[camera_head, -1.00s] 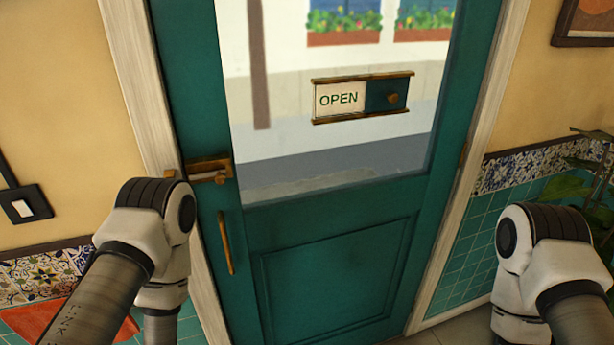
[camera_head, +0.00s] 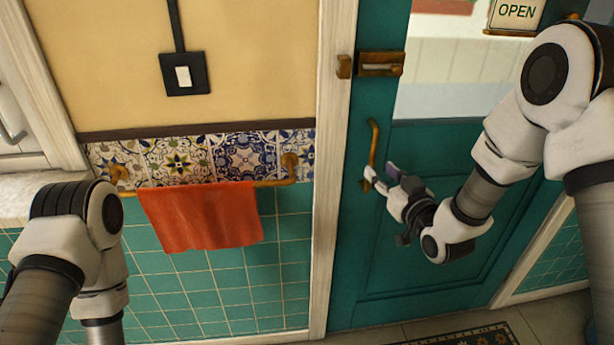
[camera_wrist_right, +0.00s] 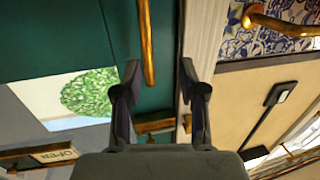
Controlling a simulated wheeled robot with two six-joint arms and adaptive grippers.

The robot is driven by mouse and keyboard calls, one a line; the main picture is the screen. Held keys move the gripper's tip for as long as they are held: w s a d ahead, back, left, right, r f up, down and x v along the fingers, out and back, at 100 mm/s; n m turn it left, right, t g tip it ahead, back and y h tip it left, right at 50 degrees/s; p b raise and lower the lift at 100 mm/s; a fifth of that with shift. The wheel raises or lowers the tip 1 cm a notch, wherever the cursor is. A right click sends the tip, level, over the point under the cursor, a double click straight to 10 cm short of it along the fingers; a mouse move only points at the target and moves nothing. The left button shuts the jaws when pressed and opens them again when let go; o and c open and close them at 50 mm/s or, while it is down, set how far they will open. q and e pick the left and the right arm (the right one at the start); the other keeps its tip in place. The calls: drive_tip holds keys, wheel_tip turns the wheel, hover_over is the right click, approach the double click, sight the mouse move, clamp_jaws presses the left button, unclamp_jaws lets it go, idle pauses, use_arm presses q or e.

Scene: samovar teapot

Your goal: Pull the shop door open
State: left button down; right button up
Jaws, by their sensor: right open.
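The teal shop door (camera_head: 450,290) stands shut in its pale frame (camera_head: 335,180). Its upright brass pull handle (camera_head: 373,150) is near the left edge of the door. My right gripper (camera_head: 379,174) is open at the lower part of the handle. In the right wrist view the handle (camera_wrist_right: 147,40) runs into the space between the open fingertips (camera_wrist_right: 159,74), closer to the left finger; I cannot tell whether they touch. A brass latch (camera_head: 380,64) is on the door above the handle, beside a brass keeper (camera_head: 344,66) on the frame. My left gripper is out of view.
A brass rail (camera_head: 275,183) with an orange towel (camera_head: 205,215) is on the tiled wall left of the door. A light switch (camera_head: 184,78) is above it. An OPEN sign (camera_head: 515,12) hangs on the door glass. A patterned mat (camera_head: 480,337) lies on the floor.

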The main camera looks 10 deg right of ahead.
sight(375, 151)
drive_tip(key=shift+t, duration=0.3)
drive_tip(key=w, duration=0.3)
drive_tip(key=w+r+p, duration=0.1)
drive_tip(key=w, duration=0.3)
drive_tip(key=shift+w+a+r, duration=0.1)
drive_tip(key=shift+w+r, duration=0.05)
drive_tip(key=shift+r, duration=0.05)
drive_tip(key=shift+w, duration=0.35)
drive_tip(key=shift+c, duration=0.6)
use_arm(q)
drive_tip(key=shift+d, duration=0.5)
use_arm(e)
clamp_jaws()
